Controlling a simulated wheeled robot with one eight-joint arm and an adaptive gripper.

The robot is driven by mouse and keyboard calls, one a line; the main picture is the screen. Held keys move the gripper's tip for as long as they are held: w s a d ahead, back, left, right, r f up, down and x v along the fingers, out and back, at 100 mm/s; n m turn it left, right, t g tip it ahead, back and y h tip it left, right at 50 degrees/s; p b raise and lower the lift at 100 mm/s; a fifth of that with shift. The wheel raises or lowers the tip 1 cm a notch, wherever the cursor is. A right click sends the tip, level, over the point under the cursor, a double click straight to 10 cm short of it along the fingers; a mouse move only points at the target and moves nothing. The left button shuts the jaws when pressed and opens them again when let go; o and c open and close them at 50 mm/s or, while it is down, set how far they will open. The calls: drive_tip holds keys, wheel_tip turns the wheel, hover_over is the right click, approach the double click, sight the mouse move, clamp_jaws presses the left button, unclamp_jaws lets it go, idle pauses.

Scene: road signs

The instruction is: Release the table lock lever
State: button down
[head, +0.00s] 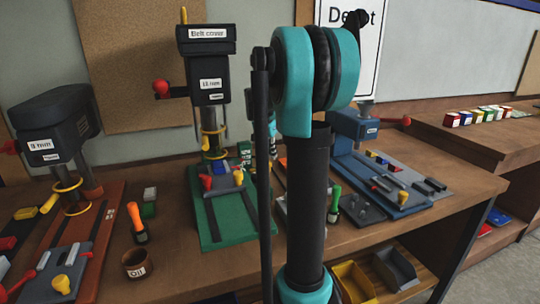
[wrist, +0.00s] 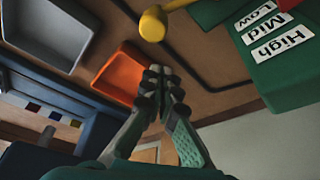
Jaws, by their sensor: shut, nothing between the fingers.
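My gripper (wrist: 162,80) is shut and empty in the wrist view, its fingertips together in front of an orange tray (wrist: 118,72). In the head view my arm hides most of it. I cannot tell which part is the table lock lever. A yellow-headed part (wrist: 153,23) shows above my fingertips in the wrist view, apart from them.
A green block labelled High, Mid, Low (wrist: 285,50) lies close to my gripper. Another drill press (head: 50,125) stands at left, and a blue machine (head: 355,125) at right. An orange-handled tool (head: 136,220) and an oil cup (head: 138,263) stand on the bench.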

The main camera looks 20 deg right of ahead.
drive_tip(key=w+d+v, duration=0.1)
drive_tip(key=v, duration=0.8)
drive_tip(key=shift+r, duration=0.6)
